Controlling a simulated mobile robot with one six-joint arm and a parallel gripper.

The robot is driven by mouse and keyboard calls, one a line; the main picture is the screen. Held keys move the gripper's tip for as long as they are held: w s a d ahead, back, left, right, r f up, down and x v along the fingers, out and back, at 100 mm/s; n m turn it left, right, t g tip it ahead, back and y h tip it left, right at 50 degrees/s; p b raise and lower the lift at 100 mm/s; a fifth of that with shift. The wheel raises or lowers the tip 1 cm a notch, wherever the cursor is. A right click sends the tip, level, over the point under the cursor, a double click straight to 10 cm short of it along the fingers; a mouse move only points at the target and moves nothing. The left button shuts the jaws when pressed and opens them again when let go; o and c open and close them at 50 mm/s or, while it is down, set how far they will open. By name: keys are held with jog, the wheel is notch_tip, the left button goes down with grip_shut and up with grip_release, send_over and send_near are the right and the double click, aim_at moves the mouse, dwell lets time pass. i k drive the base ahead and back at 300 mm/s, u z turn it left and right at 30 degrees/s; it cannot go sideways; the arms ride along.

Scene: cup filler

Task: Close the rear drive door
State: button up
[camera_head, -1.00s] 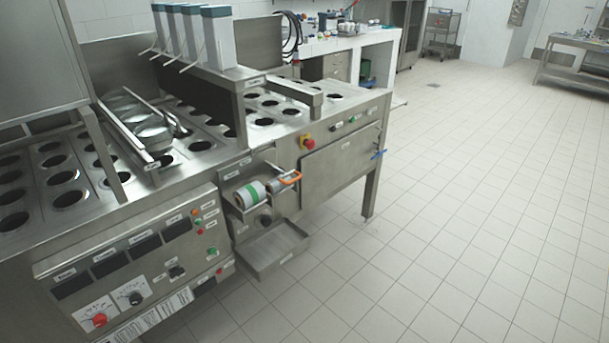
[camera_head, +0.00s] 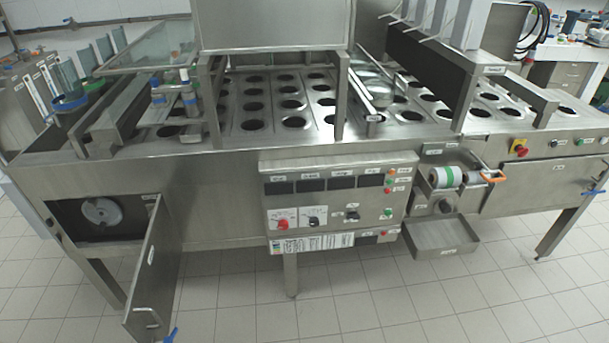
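A steel door (camera_head: 152,270) on the lower left of the machine front stands open, swung outward toward me from its right-hand side. It has a small bar handle near its bottom edge and a blue lever (camera_head: 170,335) at its lower free corner. The opening (camera_head: 70,222) beside it shows a round metal disc (camera_head: 102,211) inside a dark compartment. A second steel door or panel (camera_head: 545,186) at the right end of the machine is shut, with a blue lever (camera_head: 593,193) at its right edge. I cannot read which label says rear drive. My gripper is not in view.
The long machine (camera_head: 220,180) fills the view. Its control box (camera_head: 340,190) juts out in the middle, and a pull-out tray (camera_head: 440,237) sticks out to the right of it. Machine legs reach the tiled floor (camera_head: 380,300), which is clear in front.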

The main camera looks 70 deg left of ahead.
aim_at(147, 313)
jog(key=u, duration=0.4)
jog(key=k, duration=0.1)
jog(key=u, duration=3.15)
jog(key=i, duration=1)
jog(key=z, duration=0.7)
jog(key=k, duration=1.25)
jog(key=u, duration=0.05)
